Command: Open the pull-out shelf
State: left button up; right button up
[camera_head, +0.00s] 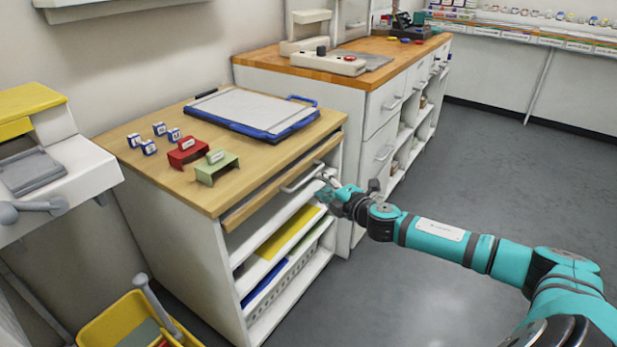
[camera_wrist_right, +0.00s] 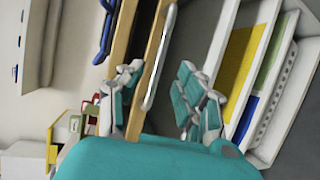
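The pull-out shelf (camera_head: 272,190) shows as a wooden front edge just under the top of the wood-topped cabinet (camera_head: 185,255). It looks pushed in, nearly level with the cabinet front. A pale bar handle (camera_head: 301,178) sits at the shelf front, toward its far end. My right gripper (camera_head: 327,186) is at that handle. In the right wrist view, the right gripper (camera_wrist_right: 160,88) has its fingers spread, with the handle (camera_wrist_right: 160,55) and wooden edge (camera_wrist_right: 142,75) between them. I cannot tell whether a finger touches. My left gripper is not in view.
On the cabinet top are a blue-edged board (camera_head: 252,110), red (camera_head: 187,152) and green (camera_head: 217,166) stands and several small blocks. Open shelves below hold yellow and blue items. A yellow bin (camera_head: 120,322) stands at lower left. The grey floor (camera_head: 490,170) is clear to the right.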

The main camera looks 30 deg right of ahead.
aim_at(310, 178)
jog(key=w, duration=0.2)
jog(key=w+f, duration=0.1)
jog(key=w, duration=0.4)
jog(key=shift+w+f, duration=0.25)
jog(key=shift+c, duration=0.2)
grip_shut()
